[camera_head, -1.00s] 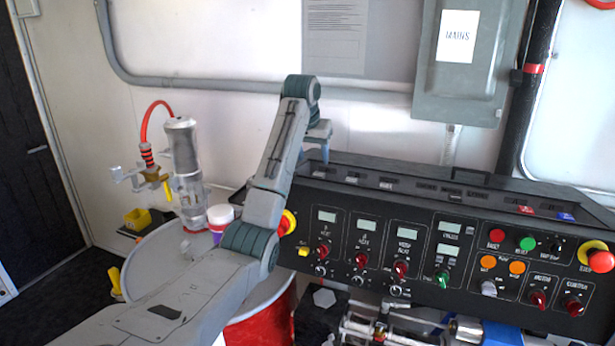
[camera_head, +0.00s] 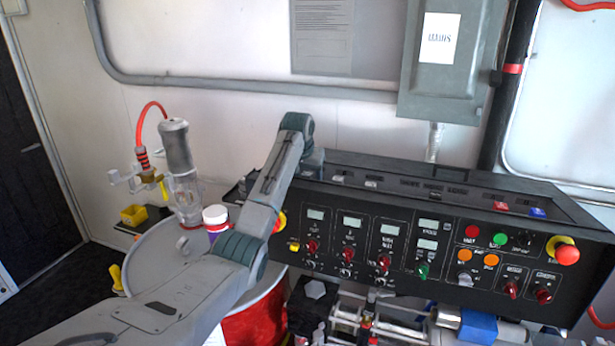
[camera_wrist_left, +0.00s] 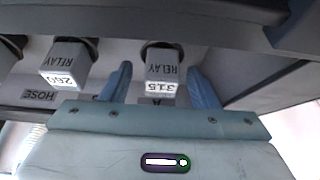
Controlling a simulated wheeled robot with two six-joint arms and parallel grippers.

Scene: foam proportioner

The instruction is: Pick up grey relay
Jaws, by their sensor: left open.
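In the left wrist view a grey relay (camera_wrist_left: 160,68) labelled "RELAY 315" sits in a slot under a dark edge. A second grey relay (camera_wrist_left: 68,65) labelled "RELAY 260" sits to its left. My left gripper (camera_wrist_left: 162,82) is open, with one blue finger on each side of the 315 relay and visible gaps. Whether the fingers reach fully around it I cannot tell. In the head view my left arm reaches to the left end of the black console (camera_head: 440,200), and the fingers are hidden behind the arm. My right gripper is not in view.
The console front carries knobs, displays and a red emergency button (camera_head: 566,252). A drum with a pale top (camera_head: 150,258) stands at left, bearing a clear cylinder device (camera_head: 185,185) and a white-lidded jar (camera_head: 215,215). A grey box (camera_head: 448,60) hangs on the wall behind.

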